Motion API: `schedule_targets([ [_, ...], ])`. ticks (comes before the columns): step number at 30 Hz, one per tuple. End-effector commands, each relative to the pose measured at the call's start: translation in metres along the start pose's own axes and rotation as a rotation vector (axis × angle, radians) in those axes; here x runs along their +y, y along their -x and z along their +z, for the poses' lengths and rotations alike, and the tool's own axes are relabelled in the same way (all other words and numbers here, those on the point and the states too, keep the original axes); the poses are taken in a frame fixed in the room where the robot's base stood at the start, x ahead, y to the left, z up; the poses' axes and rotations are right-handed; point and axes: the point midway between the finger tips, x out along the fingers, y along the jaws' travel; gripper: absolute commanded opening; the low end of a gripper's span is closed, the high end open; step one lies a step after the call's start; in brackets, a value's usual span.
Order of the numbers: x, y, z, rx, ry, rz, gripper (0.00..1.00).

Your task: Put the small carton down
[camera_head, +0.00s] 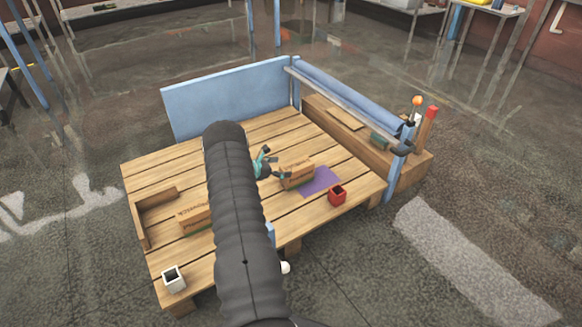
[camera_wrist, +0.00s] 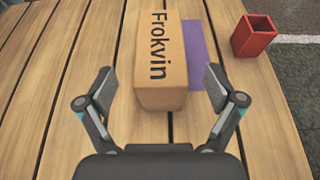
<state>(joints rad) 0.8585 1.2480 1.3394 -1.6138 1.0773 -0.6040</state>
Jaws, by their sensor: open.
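A brown carton marked "Frokvin" (camera_head: 298,173) rests on the wooden pallet table, beside or partly over a purple mat (camera_head: 321,182). In the wrist view the carton (camera_wrist: 162,62) lies just ahead of my gripper (camera_wrist: 159,88), its near end between the two spread fingertips. The mat (camera_wrist: 201,45) shows along its right side; how much lies under the carton is hidden. My gripper (camera_head: 268,164) is open, with a gap on each side of the carton, and holds nothing. A second carton (camera_head: 194,219) sits to the left, partly hidden by my arm.
A red open box (camera_head: 337,195) stands right of the mat, close to the table edge. A white open box (camera_head: 174,279) is at the near left corner. A wooden corner frame (camera_head: 142,223) is at the left. Blue panels (camera_head: 228,97) bound the back.

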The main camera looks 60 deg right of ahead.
Motion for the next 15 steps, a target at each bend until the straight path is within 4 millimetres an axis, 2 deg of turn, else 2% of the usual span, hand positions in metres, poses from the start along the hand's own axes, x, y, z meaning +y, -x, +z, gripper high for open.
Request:
schedule_targets([
  [3,0.001,0.023,0.000,0.000,0.001,0.003,0.92],
  [6,0.001,0.036,0.001,0.000,-0.001,0.002,0.92],
  [15,0.000,0.051,0.000,0.000,-0.001,0.000,0.92],
])
